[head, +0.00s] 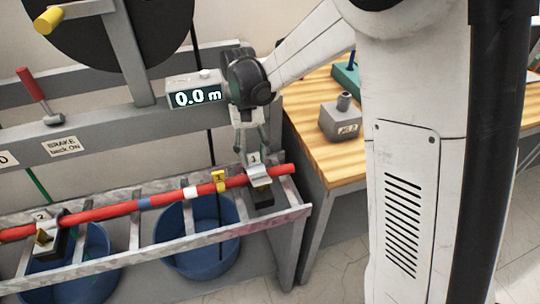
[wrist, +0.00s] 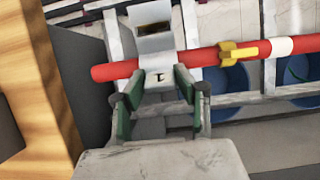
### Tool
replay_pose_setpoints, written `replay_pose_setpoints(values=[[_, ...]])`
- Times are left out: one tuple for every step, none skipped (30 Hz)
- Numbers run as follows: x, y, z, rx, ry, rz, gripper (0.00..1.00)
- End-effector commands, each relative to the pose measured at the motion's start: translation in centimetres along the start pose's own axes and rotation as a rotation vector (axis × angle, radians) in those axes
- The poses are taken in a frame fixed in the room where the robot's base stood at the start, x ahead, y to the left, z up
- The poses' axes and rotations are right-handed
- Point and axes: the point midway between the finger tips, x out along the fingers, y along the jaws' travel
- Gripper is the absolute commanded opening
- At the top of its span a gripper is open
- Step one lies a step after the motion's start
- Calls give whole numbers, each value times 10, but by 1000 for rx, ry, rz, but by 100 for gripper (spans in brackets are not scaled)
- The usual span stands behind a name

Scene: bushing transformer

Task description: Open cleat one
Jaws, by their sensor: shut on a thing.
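Cleat one (head: 259,174) is a grey metal cleat on a dark base, labelled 1, at the right end of the red cable (head: 120,209). Its metal part lies across the top of the cable. My gripper (head: 251,158) reaches down to it from above. In the wrist view, cleat one (wrist: 154,47) is straight ahead with its "1" label between the green-padded fingers of my gripper (wrist: 156,84), which is shut on it. The red cable (wrist: 113,71) passes beneath it. The far side of the cleat is partly hidden.
Cleat two (head: 46,235) holds the cable at the left. A yellow tag (head: 219,181) is on the cable. Blue tubs (head: 196,262) stand below the grey rack (head: 285,218). A wooden bench (head: 305,123) is close on the right. A display box (head: 195,97) reads 0.0 m.

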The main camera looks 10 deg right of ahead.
Motion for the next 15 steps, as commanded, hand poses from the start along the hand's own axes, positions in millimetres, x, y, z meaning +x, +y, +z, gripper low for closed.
replay_pose_setpoints(values=[[1, -2, -1, -3, -6, 3, 0], [0, -2, 0, -4, -9, 4, 0], [0, -3, 0, -4, -10, 4, 0], [0, -2, 0, -4, -11, 4, 0], [0, -2, 0, -4, -10, 4, 0], [0, -2, 0, -3, -10, 4, 0], [0, -2, 0, -3, -10, 4, 0], [0, -2, 0, -3, -10, 4, 0], [0, -2, 0, -3, -9, 4, 0], [0, -2, 0, -3, -9, 4, 0], [0, -2, 0, -3, -9, 4, 33], [0, -2, 0, -3, -9, 4, 38], [0, -2, 0, -3, -9, 3, 42], [0, -2, 0, -3, -9, 3, 46], [0, -2, 0, -3, -9, 3, 48]])
